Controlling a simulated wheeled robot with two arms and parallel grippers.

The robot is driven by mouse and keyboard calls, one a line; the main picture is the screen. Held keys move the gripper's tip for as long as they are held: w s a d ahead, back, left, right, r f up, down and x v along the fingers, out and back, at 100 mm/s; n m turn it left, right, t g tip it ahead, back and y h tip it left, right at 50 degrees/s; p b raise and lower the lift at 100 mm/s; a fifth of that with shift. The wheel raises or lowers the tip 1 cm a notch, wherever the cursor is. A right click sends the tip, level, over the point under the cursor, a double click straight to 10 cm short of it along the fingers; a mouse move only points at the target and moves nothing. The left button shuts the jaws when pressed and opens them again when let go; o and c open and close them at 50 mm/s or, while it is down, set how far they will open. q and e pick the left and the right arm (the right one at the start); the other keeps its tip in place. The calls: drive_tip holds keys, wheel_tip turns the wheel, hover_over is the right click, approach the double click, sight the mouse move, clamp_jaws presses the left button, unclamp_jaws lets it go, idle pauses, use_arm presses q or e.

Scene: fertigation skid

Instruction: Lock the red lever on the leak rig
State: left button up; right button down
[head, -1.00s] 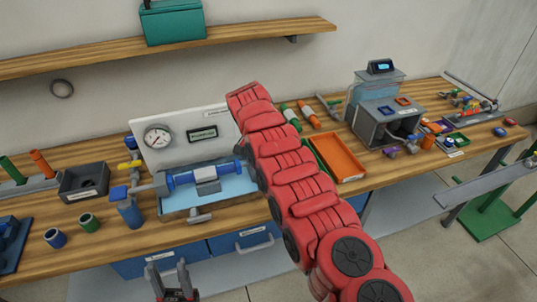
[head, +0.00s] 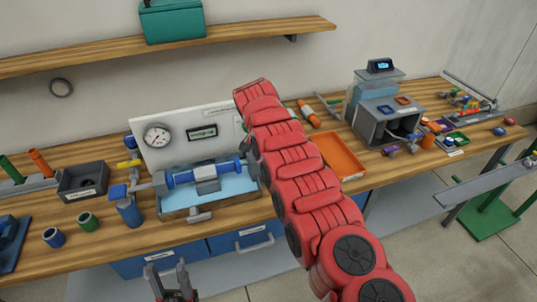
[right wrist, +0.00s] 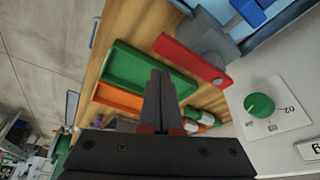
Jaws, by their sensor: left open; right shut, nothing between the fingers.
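The leak rig has a white panel (head: 180,145) with a round gauge and a blue cylinder (head: 190,177) clamped over a light blue tray. Its red lever (right wrist: 190,58) shows in the right wrist view, lying slanted beside a grey fitting; in the head view my right arm hides it. My right gripper (right wrist: 160,80) is shut and empty. Its fingertips appear just below the lever in that view; I cannot tell whether they touch it. In the head view the right gripper is hidden. My left gripper (head: 168,274) is open and empty, low in front of the bench.
A green knob (right wrist: 259,105) sits on the panel beside the lever. A green tray (right wrist: 150,70) and an orange tray (head: 341,155) lie right of the rig. Bottles (right wrist: 200,120) lie behind them. A yellow-handled valve (head: 129,164) stands left of the rig.

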wheel_tip(320, 180, up, 9)
drive_tip(key=p, duration=0.8)
drive_tip(key=shift+a+r+p, duration=0.15)
drive_tip(key=shift+a+p, duration=0.2)
drive_tip(key=shift+a, duration=0.05)
drive_tip(key=shift+s, duration=0.1)
